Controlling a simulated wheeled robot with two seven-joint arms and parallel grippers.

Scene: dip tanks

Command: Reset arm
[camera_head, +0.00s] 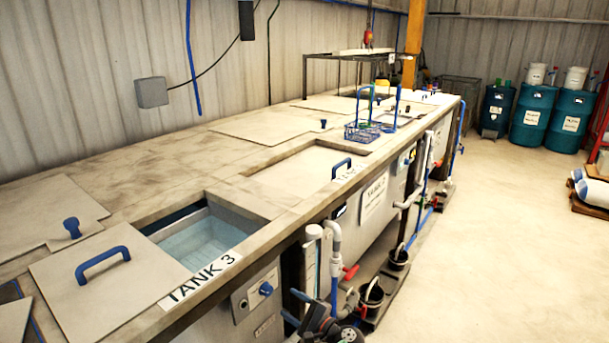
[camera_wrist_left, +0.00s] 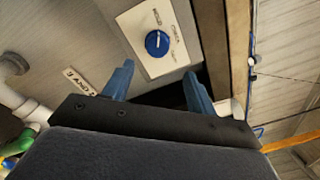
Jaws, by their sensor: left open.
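My left gripper (camera_head: 295,307) is low at the bottom middle of the head view, in front of the tank line's side. Its blue fingers point toward the front panel near the Tank 3 control knob (camera_head: 266,289). In the left wrist view the two fingers of the left gripper (camera_wrist_left: 160,88) are spread apart with nothing between them. The blue knob on its white plate (camera_wrist_left: 158,43) shows beyond the fingertips. My right gripper is not in view.
Tank 3 (camera_head: 209,236) is open with blue liquid, its lid (camera_head: 106,277) set aside at left. Pipes with red valves (camera_head: 350,272) and black buckets (camera_head: 371,295) stand near my left gripper. A blue rack (camera_head: 362,131) sits farther back. Floor at right (camera_head: 500,250) is clear.

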